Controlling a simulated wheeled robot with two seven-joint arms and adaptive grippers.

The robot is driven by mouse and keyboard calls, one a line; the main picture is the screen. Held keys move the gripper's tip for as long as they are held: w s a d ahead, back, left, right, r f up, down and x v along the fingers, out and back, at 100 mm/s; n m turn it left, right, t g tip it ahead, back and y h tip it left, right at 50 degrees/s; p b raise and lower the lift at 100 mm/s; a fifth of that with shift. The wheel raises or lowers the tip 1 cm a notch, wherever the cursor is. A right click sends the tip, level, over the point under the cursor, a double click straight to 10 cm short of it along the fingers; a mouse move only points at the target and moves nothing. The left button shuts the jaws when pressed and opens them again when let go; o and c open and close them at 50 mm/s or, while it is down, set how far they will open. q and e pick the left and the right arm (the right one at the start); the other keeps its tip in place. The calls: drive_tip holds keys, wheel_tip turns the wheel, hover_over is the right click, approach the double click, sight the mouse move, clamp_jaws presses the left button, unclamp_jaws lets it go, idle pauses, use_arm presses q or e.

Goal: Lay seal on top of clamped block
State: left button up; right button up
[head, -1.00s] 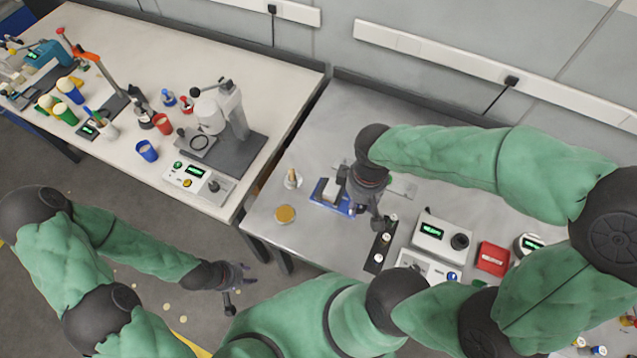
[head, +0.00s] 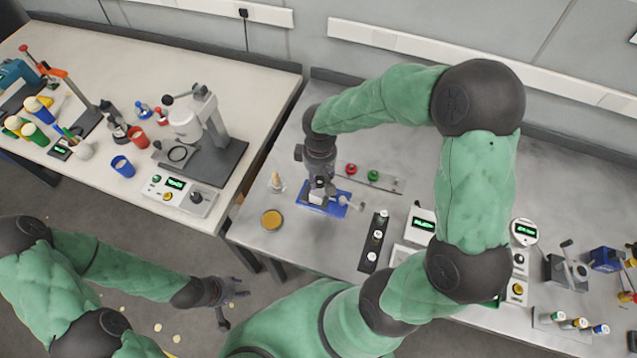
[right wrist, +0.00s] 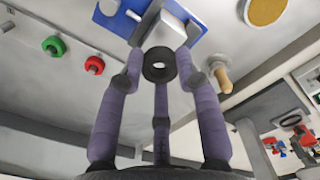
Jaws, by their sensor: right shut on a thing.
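The black ring seal (right wrist: 158,65) is pinched between the fingertips of my right gripper (right wrist: 160,72) in the right wrist view. In the head view my right gripper (head: 320,184) points down over the blue vise (head: 335,211). The pale clamped block (head: 316,197) shows just under its fingers. The blue vise also shows at the top of the right wrist view (right wrist: 118,24), with the pale block (right wrist: 172,30) beyond the seal. I cannot tell whether seal and block touch. My left gripper (head: 232,290) is open and empty, beyond the table's front edge.
A yellow disc (head: 271,220) and a wooden-handled tool (head: 276,182) stand left of the vise. A strip with red and green knobs (head: 373,176) lies behind right. A dark rack (head: 374,241) and control boxes stand right. A press (head: 205,135) stands on the left table.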

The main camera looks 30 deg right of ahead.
drive_tip(key=shift+w+f, duration=0.25)
drive_tip(key=shift+f, duration=0.1)
drive_tip(key=shift+w+f+b, duration=0.1)
drive_tip(key=shift+f+b, duration=0.45)
drive_tip(key=shift+f, duration=1)
drive_tip(key=shift+f, duration=0.1)
drive_tip(key=o, duration=0.8)
drive_tip(key=shift+o, duration=0.2)
drive_tip(key=shift+r, duration=0.2)
wheel_tip(320, 180, up, 12)
drive_tip(key=p, duration=0.3)
